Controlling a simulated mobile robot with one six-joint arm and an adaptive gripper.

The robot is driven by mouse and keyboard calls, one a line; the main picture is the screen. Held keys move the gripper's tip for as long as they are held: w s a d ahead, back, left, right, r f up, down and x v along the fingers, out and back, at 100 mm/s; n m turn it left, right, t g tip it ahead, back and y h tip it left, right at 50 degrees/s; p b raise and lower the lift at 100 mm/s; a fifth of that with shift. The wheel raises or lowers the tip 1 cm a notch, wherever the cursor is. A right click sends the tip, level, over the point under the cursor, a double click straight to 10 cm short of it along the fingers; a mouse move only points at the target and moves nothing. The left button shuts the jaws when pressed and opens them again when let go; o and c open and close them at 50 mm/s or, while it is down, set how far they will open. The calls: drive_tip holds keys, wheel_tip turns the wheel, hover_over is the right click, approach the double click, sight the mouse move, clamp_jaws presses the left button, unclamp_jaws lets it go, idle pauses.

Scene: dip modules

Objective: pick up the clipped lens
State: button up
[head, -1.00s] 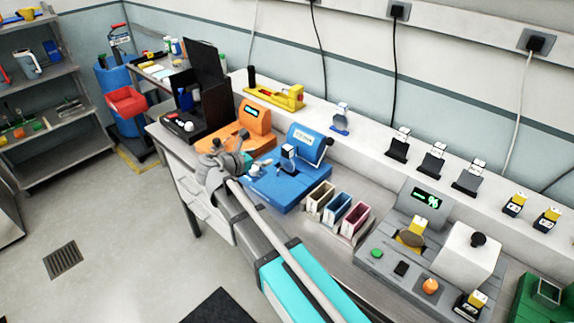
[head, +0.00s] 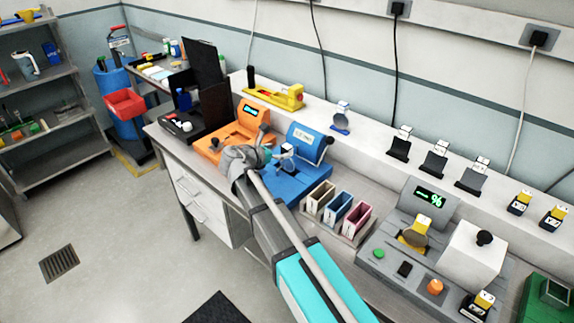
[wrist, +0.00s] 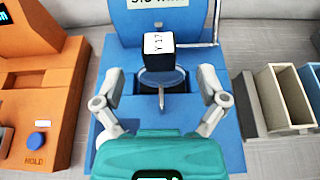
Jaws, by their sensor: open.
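A lens in a clip (wrist: 160,50) stands upright at the slot of the blue machine (wrist: 195,105). The clip is a dark block with a white label; the round bluish lens (wrist: 162,76) hangs below it. In the head view the clip (head: 287,149) shows just beside my gripper (head: 271,154). In the wrist view my gripper (wrist: 158,84) is open, one finger on each side of the lens, with gaps on both sides. The lens's lower edge is hard to make out.
An orange machine (wrist: 38,85) stands left of the blue one. Several open slotted boxes (wrist: 285,98) stand close on the right. A thin rod rises behind the clip on the right. Another clipped lens (head: 341,118) stands on the back ledge.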

sight(284, 150)
drive_tip(key=b+x, duration=0.1)
drive_tip(key=x, duration=0.1)
drive_tip(key=b+x, duration=0.1)
drive_tip(key=x, duration=0.1)
drive_tip(key=shift+a+f, duration=0.1)
drive_tip(key=shift+f, duration=0.15)
drive_tip(key=shift+w+d+f, duration=0.15)
drive_tip(key=shift+w+d, duration=0.25)
clamp_jaws()
idle(0.5)
